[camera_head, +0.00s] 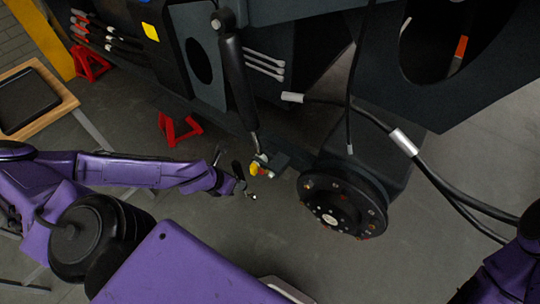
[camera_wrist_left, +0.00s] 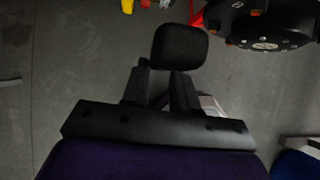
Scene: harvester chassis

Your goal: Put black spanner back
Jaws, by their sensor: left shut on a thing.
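My left gripper (camera_head: 246,190) is in the middle of the head view, at the end of the purple arm, a little left of the wheel hub. It is shut on a black object, which I take to be the black spanner (camera_head: 238,170). In the left wrist view the fingers (camera_wrist_left: 160,90) close on it, and its rounded black end (camera_wrist_left: 180,46) sticks out beyond them. The rest of the spanner is hidden by the fingers or too dark to make out. My right gripper is not in view; only part of the right arm shows at the lower right.
A wooden table (camera_head: 68,99) with a black tray (camera_head: 28,98) stands at the left. The dark chassis (camera_head: 300,18) fills the top, with a round hub (camera_head: 342,204), a hydraulic cylinder (camera_head: 236,75) and hanging hoses (camera_head: 462,197). Red stands (camera_head: 180,130) are on the floor. Open floor lies below the hub.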

